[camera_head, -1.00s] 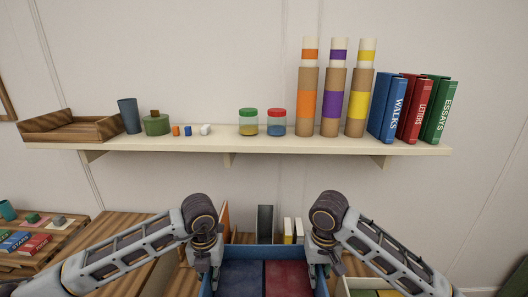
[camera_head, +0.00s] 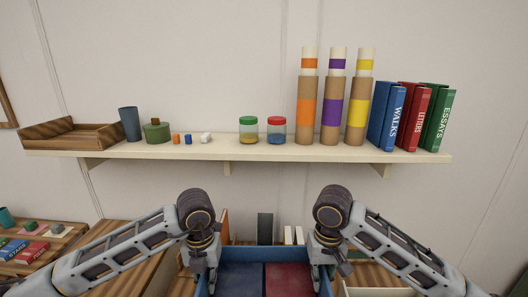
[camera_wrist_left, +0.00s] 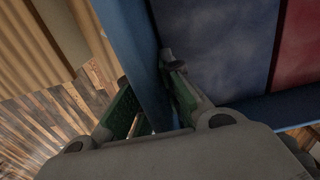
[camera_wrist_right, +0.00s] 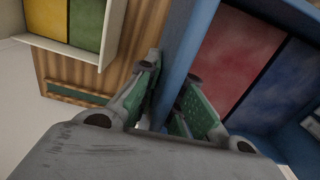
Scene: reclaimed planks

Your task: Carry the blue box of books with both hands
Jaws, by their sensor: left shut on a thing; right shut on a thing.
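The blue box (camera_head: 263,253) is at the bottom centre of the head view, its lower part cut off by the frame. A blue book (camera_head: 238,278) and a red book (camera_head: 289,279) lie side by side in it. My left gripper (camera_head: 211,283) is shut on the box's left wall; in the left wrist view its fingers (camera_wrist_left: 155,100) straddle that blue wall. My right gripper (camera_head: 318,281) is shut on the right wall, and in the right wrist view its fingers (camera_wrist_right: 165,100) stand on both sides of it. The box's underside is hidden.
A wall shelf (camera_head: 230,152) above holds a wooden tray (camera_head: 70,146), jars, banded tubes and upright books. Behind the box stand a dark upright item (camera_head: 265,228) and pale ones. A low table (camera_head: 40,262) with books is at left; a pale tray (camera_head: 375,292) is at right.

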